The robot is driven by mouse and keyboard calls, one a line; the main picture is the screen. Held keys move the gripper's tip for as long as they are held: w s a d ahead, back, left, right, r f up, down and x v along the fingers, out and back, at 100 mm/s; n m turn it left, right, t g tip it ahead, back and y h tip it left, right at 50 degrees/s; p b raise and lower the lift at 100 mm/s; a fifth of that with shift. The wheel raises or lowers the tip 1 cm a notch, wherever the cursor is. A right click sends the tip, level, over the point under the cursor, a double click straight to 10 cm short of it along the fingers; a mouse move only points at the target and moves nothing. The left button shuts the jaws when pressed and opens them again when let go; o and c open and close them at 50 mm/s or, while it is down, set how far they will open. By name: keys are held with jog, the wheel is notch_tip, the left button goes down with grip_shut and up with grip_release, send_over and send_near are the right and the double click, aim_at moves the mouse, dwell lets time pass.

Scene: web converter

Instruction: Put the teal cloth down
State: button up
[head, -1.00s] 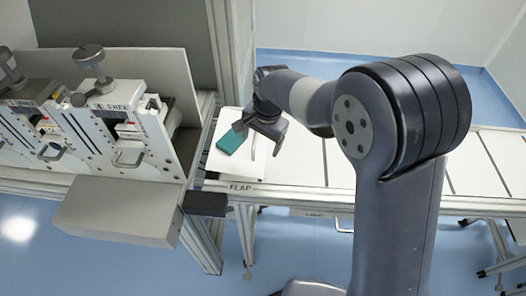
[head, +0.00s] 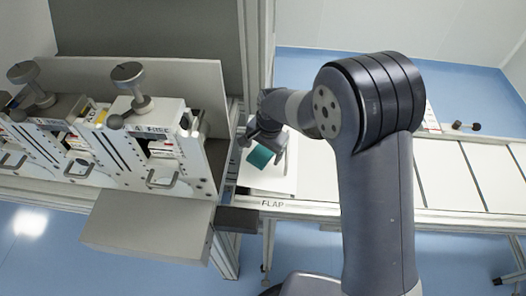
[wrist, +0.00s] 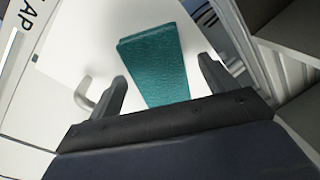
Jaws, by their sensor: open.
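The teal cloth (head: 260,157) is a folded rectangular pad lying on the white flap panel (head: 247,183) at the left end of the table. In the wrist view the cloth (wrist: 156,62) lies between and beyond my two fingertips, with its near end reaching back between them. My gripper (head: 262,140) is at the cloth in the head view, partly covering its upper edge. In the wrist view my gripper (wrist: 165,85) has its fingers wide apart, with gaps on both sides of the cloth. Its exact height above the panel is hard to tell.
A small handle (wrist: 88,95) stands on the panel left of the cloth. Machine units with knobs and handles (head: 150,140) and a grey box (head: 150,222) stand to the left. A metal post (head: 257,60) rises behind the gripper. White table panels (head: 440,170) extend right, mostly clear.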

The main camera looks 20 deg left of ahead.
jog(key=shift+c, duration=0.3)
jog(key=c, duration=1.1)
